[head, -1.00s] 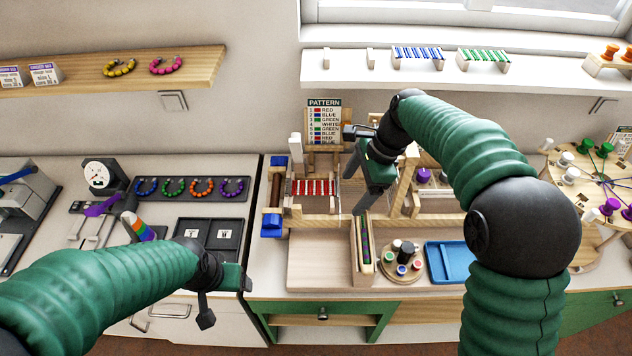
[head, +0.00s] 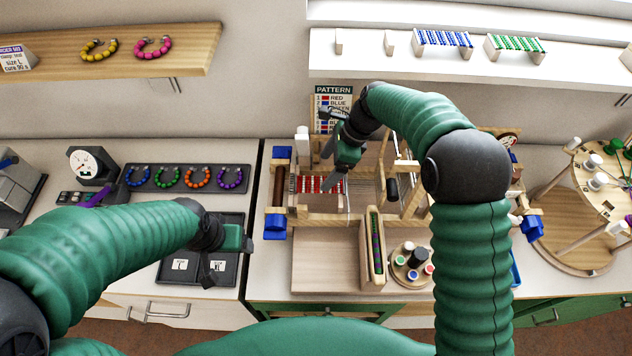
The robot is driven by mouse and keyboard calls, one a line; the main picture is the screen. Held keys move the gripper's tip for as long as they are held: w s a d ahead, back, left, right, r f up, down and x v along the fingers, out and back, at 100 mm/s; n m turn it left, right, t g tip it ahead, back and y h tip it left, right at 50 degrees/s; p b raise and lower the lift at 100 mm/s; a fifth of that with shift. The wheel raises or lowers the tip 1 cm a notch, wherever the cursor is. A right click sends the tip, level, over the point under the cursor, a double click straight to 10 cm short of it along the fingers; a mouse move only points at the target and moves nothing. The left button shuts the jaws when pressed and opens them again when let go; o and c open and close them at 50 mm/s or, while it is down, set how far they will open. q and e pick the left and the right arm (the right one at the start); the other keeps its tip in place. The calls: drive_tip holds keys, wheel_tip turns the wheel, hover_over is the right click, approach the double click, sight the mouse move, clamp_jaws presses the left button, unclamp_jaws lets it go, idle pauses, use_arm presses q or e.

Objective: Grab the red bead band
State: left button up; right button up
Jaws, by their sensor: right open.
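The red bead band (head: 312,185), red with white stripes, lies stretched across the wooden loom (head: 330,219) in the middle of the counter. My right gripper (head: 339,184) is open and points down at the band's right end, hiding part of it. I cannot tell whether the fingers touch the band. My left gripper (head: 236,240) hangs over the black tray on the left, away from the band. Its fingers are too unclear to tell open from shut.
A pattern card (head: 333,100) stands behind the loom. A slim bead holder (head: 375,247) and a round spool tray (head: 408,273) stand in front of it. Bracelets lie on a dark tray (head: 185,190) to the left. A bare wooden board (head: 322,262) lies before the loom.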

sight(318, 183)
wheel_tip(318, 183, down, 4)
drive_tip(key=shift+f+p, duration=0.25)
drive_tip(key=shift+p, duration=0.35)
drive_tip(key=shift+f, duration=0.5)
drive_tip(key=shift+w+a+f, duration=0.1)
drive_tip(key=shift+a, duration=0.35)
drive_tip(key=shift+c, duration=0.4)
drive_tip(key=shift+a, duration=0.35)
drive_tip(key=c, duration=0.5)
drive_tip(key=shift+c, duration=1.1)
drive_tip(key=shift+d, duration=0.1)
drive_tip(key=shift+c, duration=1.4)
drive_tip(key=shift+d, duration=0.35)
drive_tip(key=c, duration=0.3)
drive_tip(key=shift+d, duration=0.1)
drive_tip(key=shift+c, duration=0.2)
use_arm(q)
drive_tip(key=shift+d+r, duration=0.7)
